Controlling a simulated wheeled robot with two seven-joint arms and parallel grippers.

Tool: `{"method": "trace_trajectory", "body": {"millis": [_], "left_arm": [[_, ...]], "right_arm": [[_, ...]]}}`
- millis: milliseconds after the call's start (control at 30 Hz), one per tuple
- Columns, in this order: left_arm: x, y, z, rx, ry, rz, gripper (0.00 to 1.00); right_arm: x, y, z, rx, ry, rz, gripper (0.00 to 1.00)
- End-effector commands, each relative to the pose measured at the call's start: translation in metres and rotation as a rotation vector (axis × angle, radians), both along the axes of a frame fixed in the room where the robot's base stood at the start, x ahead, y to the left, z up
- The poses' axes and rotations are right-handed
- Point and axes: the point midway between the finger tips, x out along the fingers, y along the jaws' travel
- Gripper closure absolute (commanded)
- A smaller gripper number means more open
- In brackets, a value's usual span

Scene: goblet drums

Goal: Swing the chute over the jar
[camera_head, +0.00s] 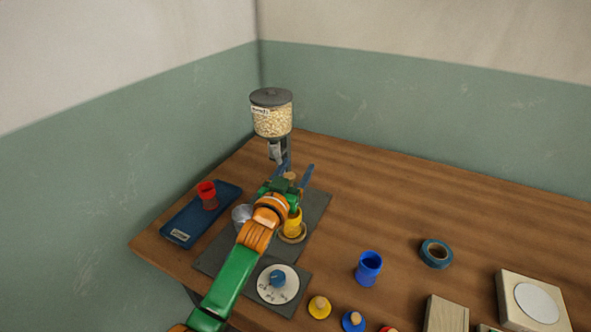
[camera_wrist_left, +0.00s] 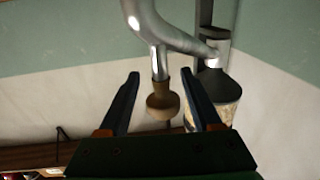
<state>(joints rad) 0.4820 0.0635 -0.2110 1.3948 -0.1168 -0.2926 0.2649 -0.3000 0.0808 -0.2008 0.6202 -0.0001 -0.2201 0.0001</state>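A dispenser with a clear hopper of pale grains (camera_head: 272,120) stands at the table's back corner. In the left wrist view its silver chute (camera_wrist_left: 165,32) curves across the top. A short rod with a round wooden knob (camera_wrist_left: 162,103) sticks out from the chute. My left gripper (camera_head: 298,163) is at the dispenser, below the hopper. In the left wrist view its dark blue fingers (camera_wrist_left: 160,73) are apart, with the knob showing in the gap, not visibly touched. A yellow cup (camera_head: 293,224) stands on a wooden coaster below the gripper, partly hidden by my arm. Which vessel is the jar is unclear.
A metal cup (camera_head: 240,213) stands beside my arm. A red-topped container (camera_head: 207,195) stands on a blue tray (camera_head: 180,229) at left. A white round plate (camera_head: 265,290) with a blue knob lies in front. The back right is clear.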

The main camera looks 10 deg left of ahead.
Motion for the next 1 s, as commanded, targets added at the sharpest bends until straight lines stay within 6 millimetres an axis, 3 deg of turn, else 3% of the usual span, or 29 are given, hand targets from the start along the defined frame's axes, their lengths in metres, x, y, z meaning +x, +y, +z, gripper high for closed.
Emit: {"method": "trace_trajectory", "body": {"millis": [233,600,1000], "left_arm": [[-0.008,0.001,-0.001,0.0,0.001,0.0,0.34],[-0.063,0.007,-0.002,0.0,0.002,-0.001,0.34],[-0.07,0.008,-0.001,0.001,0.001,-0.001,0.34]], "right_arm": [[0.0,-0.001,0.001,-0.002,0.0,0.0,0.35],[0.0,-0.001,0.0,-0.001,0.001,0.0,0.35],[0.0,0.001,0.0,0.001,0.0,-0.002,0.35]]}}
